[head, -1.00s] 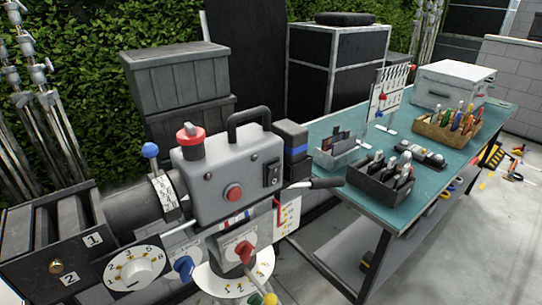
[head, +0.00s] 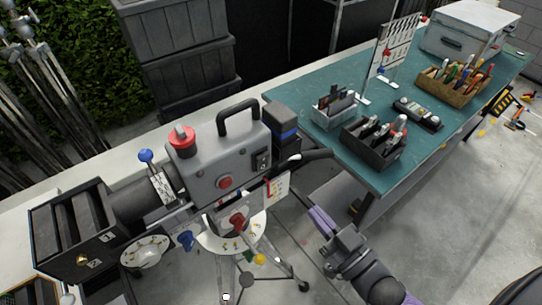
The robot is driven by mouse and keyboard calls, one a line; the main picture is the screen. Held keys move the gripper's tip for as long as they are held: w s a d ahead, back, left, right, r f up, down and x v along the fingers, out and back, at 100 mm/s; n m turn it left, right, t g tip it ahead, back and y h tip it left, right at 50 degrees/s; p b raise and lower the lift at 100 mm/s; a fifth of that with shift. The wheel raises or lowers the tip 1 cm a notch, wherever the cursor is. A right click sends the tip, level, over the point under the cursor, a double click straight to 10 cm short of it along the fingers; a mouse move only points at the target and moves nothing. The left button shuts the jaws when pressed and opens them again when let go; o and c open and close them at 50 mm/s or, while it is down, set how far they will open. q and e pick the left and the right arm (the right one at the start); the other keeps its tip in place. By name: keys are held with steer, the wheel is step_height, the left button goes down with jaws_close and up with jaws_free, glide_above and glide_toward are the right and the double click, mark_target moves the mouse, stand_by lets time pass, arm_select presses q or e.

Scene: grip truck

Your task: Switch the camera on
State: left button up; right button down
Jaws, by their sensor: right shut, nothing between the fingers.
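The grey camera (head: 210,172) stands on a tripod at the left of the head view, with a carrying handle on top and a lens and matte box to its left. A black rocker switch (head: 261,160) is on the right end of its side face. A red round button (head: 225,182) is at the middle of that face, and a red knob (head: 182,138) sits on top. My right gripper (head: 318,218) is below and right of the camera, apart from it, with its fingers together and empty. My left gripper is out of view.
A teal workbench (head: 330,82) stands at the right with a dark tool tray (head: 352,147), a wooden marker box (head: 424,88) and a white case (head: 436,36). The camera's pan handle (head: 318,154) sticks out towards the bench. Floor is clear below the bench's left end.

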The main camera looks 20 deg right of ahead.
mark_target(267, 155)
steer(key=p+x, duration=0.1)
steer(key=x, duration=1.3)
